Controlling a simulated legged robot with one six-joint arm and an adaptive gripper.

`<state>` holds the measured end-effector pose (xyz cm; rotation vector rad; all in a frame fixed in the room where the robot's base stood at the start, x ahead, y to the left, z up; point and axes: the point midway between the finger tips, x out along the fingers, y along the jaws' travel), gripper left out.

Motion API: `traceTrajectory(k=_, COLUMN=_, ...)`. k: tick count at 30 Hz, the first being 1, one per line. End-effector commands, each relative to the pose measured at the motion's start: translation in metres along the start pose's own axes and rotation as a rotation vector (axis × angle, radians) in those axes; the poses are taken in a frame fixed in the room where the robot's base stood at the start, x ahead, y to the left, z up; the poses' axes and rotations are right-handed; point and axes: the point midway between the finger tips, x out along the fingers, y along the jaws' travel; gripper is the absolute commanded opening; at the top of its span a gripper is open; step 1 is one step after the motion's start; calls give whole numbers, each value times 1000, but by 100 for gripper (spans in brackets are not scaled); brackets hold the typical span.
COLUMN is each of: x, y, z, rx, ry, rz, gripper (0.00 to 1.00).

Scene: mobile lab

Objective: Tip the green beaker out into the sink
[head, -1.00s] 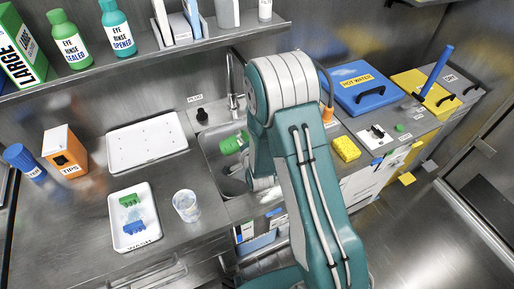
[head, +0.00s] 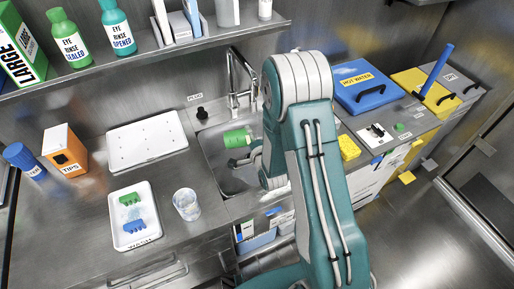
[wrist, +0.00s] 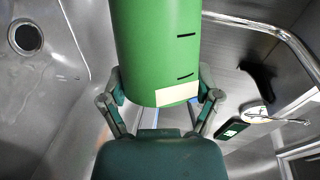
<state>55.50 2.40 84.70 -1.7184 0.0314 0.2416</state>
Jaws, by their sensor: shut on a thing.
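The green beaker (head: 237,138) lies tipped over on its side, roughly level, above the sink (head: 213,152) in the head view. My gripper (head: 250,156) is shut on it, partly hidden by my arm. In the wrist view the green beaker (wrist: 155,45) fills the upper middle, with dark marks and a pale label on its side. The fingers of my gripper (wrist: 160,92) close on it from both sides. The sink drain (wrist: 25,37) shows at the upper left there. The beaker's mouth and any contents are hidden.
The tap (head: 234,85) stands behind the sink. Left of the sink are a clear cup (head: 186,204), a white wash tray (head: 121,237) and a white drying board (head: 146,141). A yellow sponge (head: 348,148) and a blue hot water lid (head: 364,90) are to the right.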

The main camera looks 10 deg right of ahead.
Motion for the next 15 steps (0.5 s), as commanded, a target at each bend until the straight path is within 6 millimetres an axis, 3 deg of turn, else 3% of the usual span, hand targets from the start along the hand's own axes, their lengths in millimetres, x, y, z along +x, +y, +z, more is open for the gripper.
traceTrajectory(k=15, x=-2, y=0, z=-5, rx=123, ry=-17, rz=-38, gripper=37)
